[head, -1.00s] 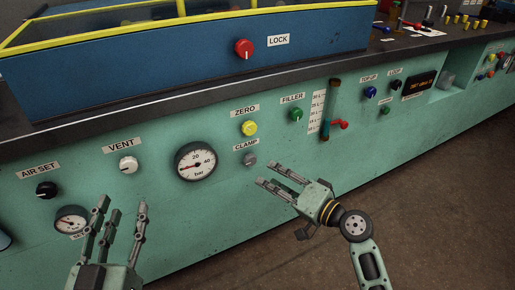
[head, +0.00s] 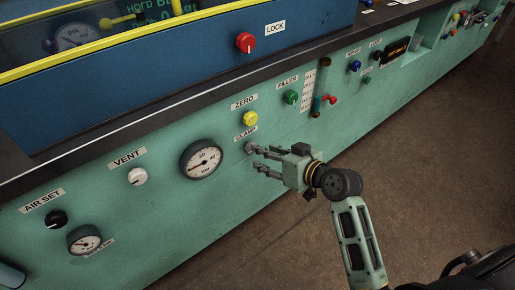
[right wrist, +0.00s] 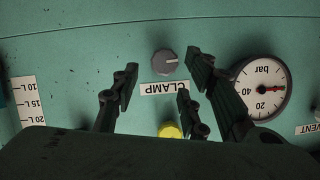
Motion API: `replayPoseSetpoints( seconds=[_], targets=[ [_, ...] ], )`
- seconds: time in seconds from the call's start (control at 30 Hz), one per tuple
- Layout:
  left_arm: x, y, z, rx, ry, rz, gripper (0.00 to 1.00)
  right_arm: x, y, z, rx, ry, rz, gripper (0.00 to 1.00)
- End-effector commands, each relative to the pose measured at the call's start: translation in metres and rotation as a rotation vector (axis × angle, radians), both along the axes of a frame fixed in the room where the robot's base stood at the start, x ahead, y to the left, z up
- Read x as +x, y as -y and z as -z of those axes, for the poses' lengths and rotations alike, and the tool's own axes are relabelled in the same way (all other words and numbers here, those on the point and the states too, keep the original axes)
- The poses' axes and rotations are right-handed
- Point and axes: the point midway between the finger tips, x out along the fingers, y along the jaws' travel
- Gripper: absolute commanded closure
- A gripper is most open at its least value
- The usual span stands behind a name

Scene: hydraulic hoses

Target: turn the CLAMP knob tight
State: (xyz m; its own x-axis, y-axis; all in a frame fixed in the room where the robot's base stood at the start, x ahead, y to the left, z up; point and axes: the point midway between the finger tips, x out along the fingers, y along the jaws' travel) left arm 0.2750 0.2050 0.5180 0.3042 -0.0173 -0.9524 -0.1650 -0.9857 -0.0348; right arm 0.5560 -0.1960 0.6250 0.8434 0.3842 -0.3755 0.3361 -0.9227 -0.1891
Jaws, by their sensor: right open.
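The CLAMP knob (head: 250,147) is a small grey knob on the green panel, just below its CLAMP label (head: 246,134) in the head view. In the right wrist view the knob (right wrist: 165,62) shows upside down with a light pointer mark, ahead of the fingers. My right gripper (head: 262,160) is open, with its fingers pointing left at the panel beside the knob. In the right wrist view its fingers (right wrist: 160,85) spread to either side of the knob, and I see nothing between them. Whether a fingertip touches the knob is unclear. My left gripper is out of view.
The yellow ZERO button (head: 250,118) sits just above the CLAMP label. A bar gauge (head: 201,160) is to the left, with the white VENT knob (head: 137,176) beyond it. The green FILLER knob (head: 291,97) and a red-handled valve (head: 329,99) are to the right.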

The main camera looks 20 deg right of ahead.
Motion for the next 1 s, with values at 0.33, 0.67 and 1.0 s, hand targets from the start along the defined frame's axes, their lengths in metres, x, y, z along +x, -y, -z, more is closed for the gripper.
replayPoseSetpoints(
  seconds=[0.33,0.67,1.0],
  targets=[
    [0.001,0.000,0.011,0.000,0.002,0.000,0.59,0.039,-0.018,0.018,0.003,0.000,0.000,0.59],
    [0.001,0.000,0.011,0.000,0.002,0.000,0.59,0.042,-0.019,0.018,0.002,0.000,0.001,0.60],
    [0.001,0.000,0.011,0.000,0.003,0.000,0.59,0.041,-0.018,0.019,0.001,-0.001,0.003,0.90]
  ],
)
